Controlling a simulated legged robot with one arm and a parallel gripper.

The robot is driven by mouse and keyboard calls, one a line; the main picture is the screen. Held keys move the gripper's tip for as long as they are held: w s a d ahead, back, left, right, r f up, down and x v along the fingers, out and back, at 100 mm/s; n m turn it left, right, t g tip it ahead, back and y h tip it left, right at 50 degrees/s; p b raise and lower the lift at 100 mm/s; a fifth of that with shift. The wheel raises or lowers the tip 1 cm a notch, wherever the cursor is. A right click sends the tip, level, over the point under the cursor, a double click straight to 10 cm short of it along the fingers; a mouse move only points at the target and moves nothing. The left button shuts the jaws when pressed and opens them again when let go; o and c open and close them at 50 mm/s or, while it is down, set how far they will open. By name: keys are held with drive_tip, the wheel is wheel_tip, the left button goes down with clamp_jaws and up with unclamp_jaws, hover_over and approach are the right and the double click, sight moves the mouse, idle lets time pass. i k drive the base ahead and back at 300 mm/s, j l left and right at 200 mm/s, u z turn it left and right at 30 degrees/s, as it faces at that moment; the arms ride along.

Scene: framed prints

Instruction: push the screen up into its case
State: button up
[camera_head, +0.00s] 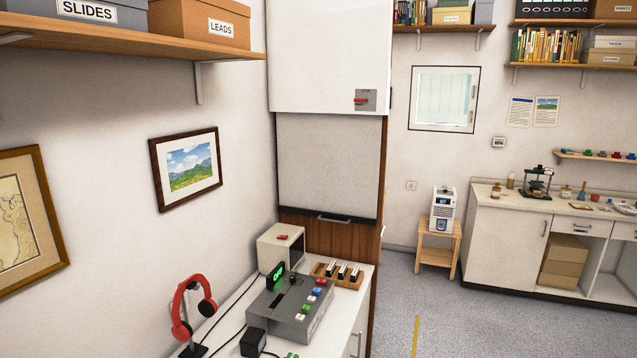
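The screen (328,160) is a pale grey sheet hanging below a white case (325,55) on the wall ahead. It is pulled partly down. A dark bar runs along its bottom edge, with a small metal handle (334,218) at the middle. The bar hangs in front of a brown wood panel (335,236). A grey plate with a red lever (364,100) is on the lower right of the case. My gripper is not in view.
A white counter (235,303) below the screen holds a grey console (289,308), a beige box (281,246), red headphones (190,304) and cables. A shelf (140,38) juts out at upper left. Grey floor (460,318) is open to the right, before a bench (505,236).

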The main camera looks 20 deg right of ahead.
sight(328, 165)
drive_tip(key=i+l, duration=0.1)
drive_tip(key=l, duration=0.65)
drive_tip(key=i+l, duration=0.15)
drive_tip(key=l, duration=0.2)
drive_tip(key=i+l, duration=0.1)
drive_tip(key=l, duration=0.3)
drive_tip(key=k+z, duration=0.05)
